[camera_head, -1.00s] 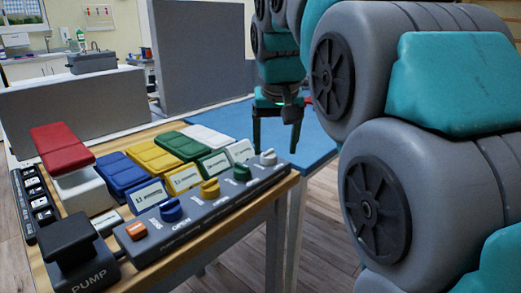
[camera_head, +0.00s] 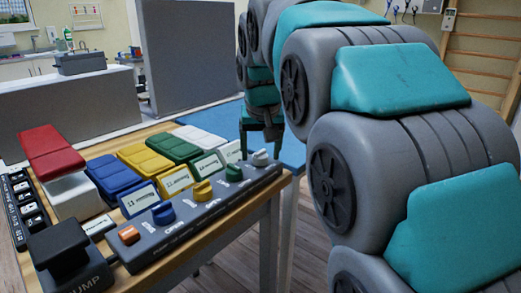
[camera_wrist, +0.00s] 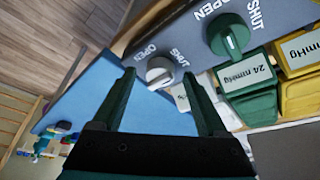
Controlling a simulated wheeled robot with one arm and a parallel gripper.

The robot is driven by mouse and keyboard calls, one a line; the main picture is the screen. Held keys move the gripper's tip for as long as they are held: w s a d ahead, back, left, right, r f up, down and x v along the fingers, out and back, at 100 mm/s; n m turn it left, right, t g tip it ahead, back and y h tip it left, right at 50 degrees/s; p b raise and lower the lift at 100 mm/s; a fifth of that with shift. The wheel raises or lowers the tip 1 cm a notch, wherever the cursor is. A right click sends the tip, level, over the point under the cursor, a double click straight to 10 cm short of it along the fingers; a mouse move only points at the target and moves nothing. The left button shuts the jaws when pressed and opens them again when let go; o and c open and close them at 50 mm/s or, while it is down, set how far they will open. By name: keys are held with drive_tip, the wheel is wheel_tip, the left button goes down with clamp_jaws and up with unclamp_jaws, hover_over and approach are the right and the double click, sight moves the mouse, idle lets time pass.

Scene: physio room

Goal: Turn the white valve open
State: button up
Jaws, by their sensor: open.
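The white valve (camera_head: 261,158) is a small round knob with a raised grip at the far right end of the grey valve panel (camera_head: 205,215). In the wrist view the white valve (camera_wrist: 160,72) shows between my fingertips, with "OPEN" printed to its left and "SHUT" to its right. My gripper (camera_head: 261,150) is open, fingers pointing down, just over that end of the panel. In the wrist view my gripper (camera_wrist: 159,75) has one finger on each side of the knob. I cannot tell whether either finger touches it.
Green (camera_head: 233,173), yellow (camera_head: 203,190), blue (camera_head: 163,212) and orange (camera_head: 129,235) controls line the same panel. The green one is closest to the white valve. Coloured pads and small displays stand behind. The black pump (camera_head: 68,260) is at front left. A blue surface (camera_head: 291,148) lies beyond.

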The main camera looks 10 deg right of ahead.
drive_tip(key=shift+w+f, duration=0.1)
drive_tip(key=shift+f, duration=0.05)
clamp_jaws()
idle(0.6)
